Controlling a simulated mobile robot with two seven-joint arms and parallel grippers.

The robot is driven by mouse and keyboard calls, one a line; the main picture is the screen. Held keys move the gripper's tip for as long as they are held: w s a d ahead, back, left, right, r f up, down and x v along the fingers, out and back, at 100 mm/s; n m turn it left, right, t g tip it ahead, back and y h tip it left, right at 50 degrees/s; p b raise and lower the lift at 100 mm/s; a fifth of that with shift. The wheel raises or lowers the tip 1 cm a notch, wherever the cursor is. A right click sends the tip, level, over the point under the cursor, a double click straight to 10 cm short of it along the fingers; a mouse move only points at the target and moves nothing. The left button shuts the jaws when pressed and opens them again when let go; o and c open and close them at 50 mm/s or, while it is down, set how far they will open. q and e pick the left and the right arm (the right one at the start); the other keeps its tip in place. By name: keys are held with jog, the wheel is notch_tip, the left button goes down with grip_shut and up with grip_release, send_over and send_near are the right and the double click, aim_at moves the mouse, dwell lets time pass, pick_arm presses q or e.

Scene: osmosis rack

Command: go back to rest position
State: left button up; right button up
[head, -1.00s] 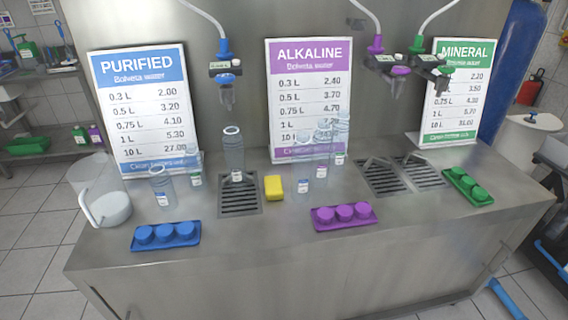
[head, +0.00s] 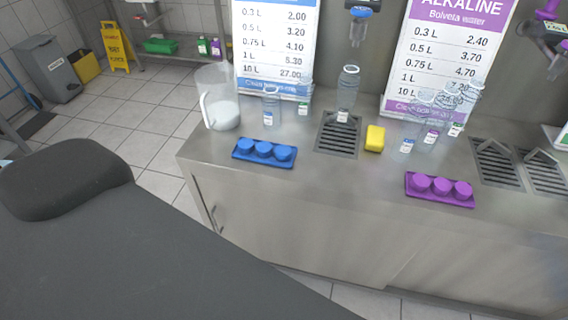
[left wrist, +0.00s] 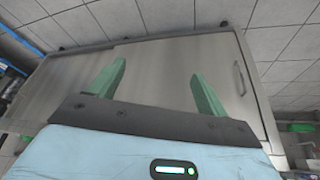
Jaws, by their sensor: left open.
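My left gripper shows in the left wrist view (left wrist: 155,85), with its two green fingers wide apart and nothing between them. It faces the steel front of the counter (left wrist: 165,60), with floor tiles beyond. In the head view my dark grey arm fills the lower left, and its gripper is out of the picture. My right gripper is in neither view.
The steel counter (head: 300,210) holds a blue cap tray (head: 263,163), a purple cap tray (head: 440,202), a clear pitcher (head: 218,100), several bottles and a yellow sponge (head: 375,138). A yellow floor sign (head: 117,45) and grey bin (head: 47,68) stand far left. Tiled floor between is clear.

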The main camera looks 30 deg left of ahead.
pick_arm(q)
jog(key=shift+w+d+f+t+h, duration=0.2)
jog(key=shift+w+f+t, duration=0.25)
jog(key=shift+t, duration=0.3)
jog(key=shift+w+d+f+t+h, duration=0.15)
jog(key=shift+w+d+f+t, duration=0.15)
jog(key=shift+f+t, duration=0.35)
jog(key=shift+w+d+f+t+h, duration=0.15)
jog(key=shift+w+f+t, duration=0.25)
jog(key=shift+t, duration=0.4)
jog(key=shift+c, duration=0.4)
